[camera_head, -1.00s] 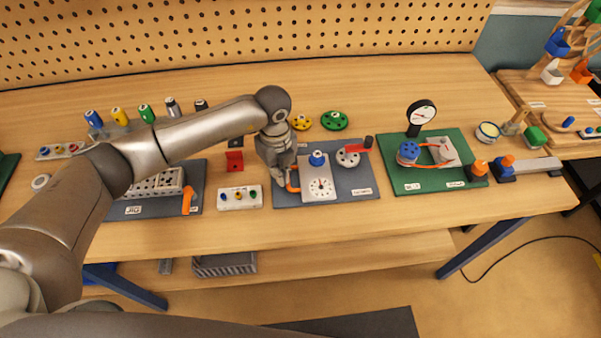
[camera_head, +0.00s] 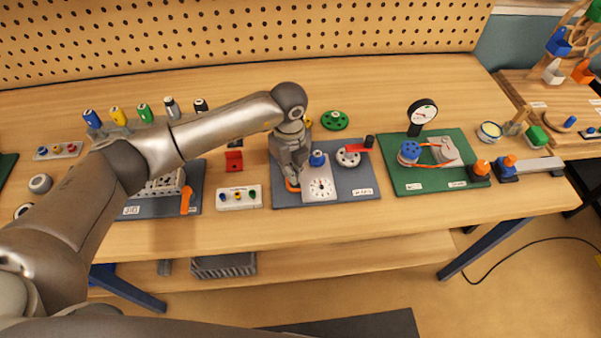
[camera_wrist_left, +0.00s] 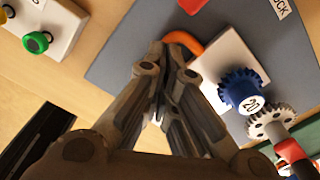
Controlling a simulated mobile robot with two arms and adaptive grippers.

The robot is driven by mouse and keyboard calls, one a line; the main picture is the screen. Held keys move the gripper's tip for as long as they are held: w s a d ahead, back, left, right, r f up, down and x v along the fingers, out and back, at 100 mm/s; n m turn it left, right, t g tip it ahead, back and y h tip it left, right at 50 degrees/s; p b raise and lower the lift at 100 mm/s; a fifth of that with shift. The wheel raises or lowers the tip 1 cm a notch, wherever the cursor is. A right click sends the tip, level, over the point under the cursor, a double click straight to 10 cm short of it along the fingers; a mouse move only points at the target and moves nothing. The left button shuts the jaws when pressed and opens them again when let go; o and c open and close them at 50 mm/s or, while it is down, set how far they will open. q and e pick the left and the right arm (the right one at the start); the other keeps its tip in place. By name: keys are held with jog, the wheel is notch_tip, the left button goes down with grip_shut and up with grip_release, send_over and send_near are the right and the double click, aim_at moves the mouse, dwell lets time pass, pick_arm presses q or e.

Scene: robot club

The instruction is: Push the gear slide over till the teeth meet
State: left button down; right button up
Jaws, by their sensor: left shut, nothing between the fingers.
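A grey toothed gear (camera_head: 348,158) with a red crank (camera_head: 361,145) is right of the blue one. In the left wrist view, the blue gear (camera_wrist_left: 241,88) and grey gear (camera_wrist_left: 268,124) look very close; I cannot tell whether their teeth mesh. My left gripper (camera_head: 294,178) is shut and empty, fingertips beside the orange handle, which they partly hide (camera_wrist_left: 184,39).
A white button box (camera_head: 239,198) and a red block (camera_head: 234,161) stand left of the board. A green board (camera_head: 430,180) with a gauge is at the right. A green gear (camera_head: 334,120) lies behind. The table's front edge is clear.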

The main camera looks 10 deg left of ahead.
pick_arm(q)
jog(key=shift+w+d+b, duration=0.25)
jog(key=shift+d+b, duration=0.05)
jog(key=shift+d, duration=0.45)
jog(key=shift+d, duration=0.1)
jog(key=shift+w+d, duration=0.1)
jog(key=shift+d, duration=0.3)
jog(key=shift+a+r+p, duration=0.15)
jog(key=shift+r+p, duration=0.5)
jog(key=shift+r, duration=0.35)
jog(key=shift+a+r+p, duration=0.2)
jog(key=shift+r+p, duration=0.45)
jog(key=shift+r, duration=0.4)
jog(key=shift+a+r+p, duration=0.15)
jog(key=shift+r+p, duration=0.5)
jog(key=shift+r, duration=0.35)
jog(key=shift+f, duration=0.1)
